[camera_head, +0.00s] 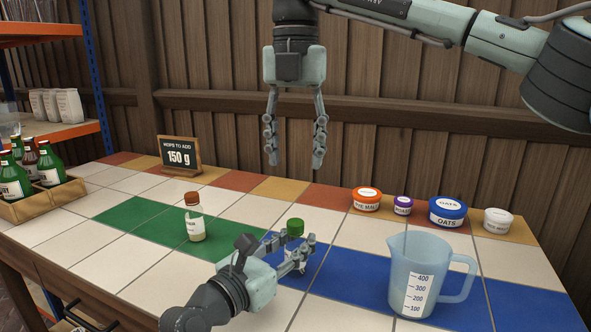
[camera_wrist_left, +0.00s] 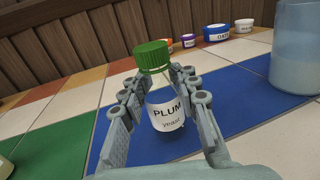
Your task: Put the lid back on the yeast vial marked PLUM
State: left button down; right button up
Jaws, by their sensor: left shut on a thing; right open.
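The yeast vial marked PLUM (camera_wrist_left: 166,117) shows between my left fingers in the left wrist view, its white label facing the camera. A green ribbed lid (camera_head: 295,227) is on top of it and also shows in the left wrist view (camera_wrist_left: 152,56). Whether the lid is fully tight I cannot tell. My left gripper (camera_head: 302,255) is shut on the vial below the lid, over the blue tiles. It hides most of the vial in the head view, so whether the base touches the table is unclear. My right gripper (camera_head: 294,158) is open and empty, well above the lid.
A brown-capped vial (camera_head: 194,218) stands on the green tiles to the left. A measuring jug (camera_head: 412,275) stands at right. Several lidded tubs, including OATS (camera_head: 447,212), line the back right. A 150 g sign (camera_head: 180,154) and a bottle crate (camera_head: 40,203) are at left.

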pick_arm(q)
jog(key=c, duration=1)
grip_release()
jog(key=shift+c, duration=0.2)
jog(key=v, duration=1.2)
jog(key=shift+a, duration=0.1)
